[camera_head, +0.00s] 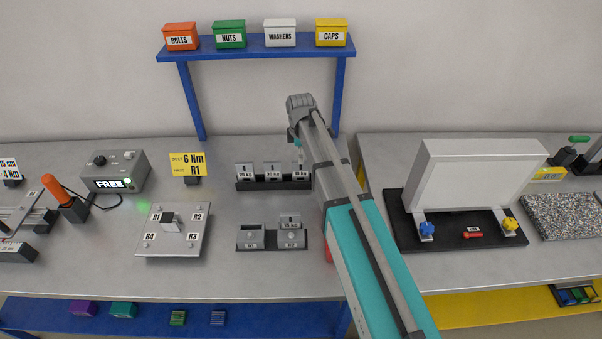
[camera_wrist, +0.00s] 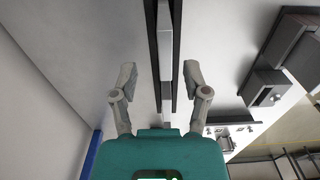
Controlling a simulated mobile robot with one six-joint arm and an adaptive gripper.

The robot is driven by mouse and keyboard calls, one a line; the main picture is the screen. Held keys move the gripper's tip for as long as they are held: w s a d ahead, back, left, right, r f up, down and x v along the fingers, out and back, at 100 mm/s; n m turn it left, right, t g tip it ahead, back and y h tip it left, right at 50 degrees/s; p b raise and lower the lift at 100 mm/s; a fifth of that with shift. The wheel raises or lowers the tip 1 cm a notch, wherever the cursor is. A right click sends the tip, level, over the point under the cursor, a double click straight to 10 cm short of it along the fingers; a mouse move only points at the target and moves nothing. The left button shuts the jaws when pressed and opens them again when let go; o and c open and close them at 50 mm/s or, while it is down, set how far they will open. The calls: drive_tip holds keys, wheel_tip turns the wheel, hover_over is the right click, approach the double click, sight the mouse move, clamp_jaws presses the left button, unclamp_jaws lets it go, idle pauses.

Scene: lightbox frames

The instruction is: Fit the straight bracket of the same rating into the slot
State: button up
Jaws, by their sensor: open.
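In the head view a dark rack (camera_head: 273,185) holds a row of grey brackets, including a left one (camera_head: 246,172) and a middle one (camera_head: 272,171), with kg labels too small to read surely. In front of it a dark tray (camera_head: 272,248) carries a left grey block (camera_head: 250,238) and a right grey block (camera_head: 291,240); a labelled grey piece (camera_head: 289,222) stands behind the right block. I cannot tell which opening is the slot. My gripper (camera_wrist: 160,78) is open in the wrist view, with nothing held between its fingers. In the head view its fingertips are hidden by my arm.
My arm crosses the table right of the rack and tray. A white panel on a black base (camera_head: 458,240) stands on the right. A plate marked R1 to R4 (camera_head: 174,246) and a grey box reading FREE (camera_head: 120,168) stand left. A blue shelf (camera_head: 256,49) holds bins behind.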

sight(301, 169)
drive_tip(key=shift+s+f+b, duration=0.15)
drive_tip(key=shift+f+b, duration=0.7)
drive_tip(key=shift+f, duration=0.05)
drive_tip(key=shift+s+f+b, duration=0.15)
drive_tip(key=shift+f+b, duration=0.65)
drive_tip(key=shift+f, duration=0.05)
drive_tip(key=shift+f+b, duration=0.85)
clamp_jaws()
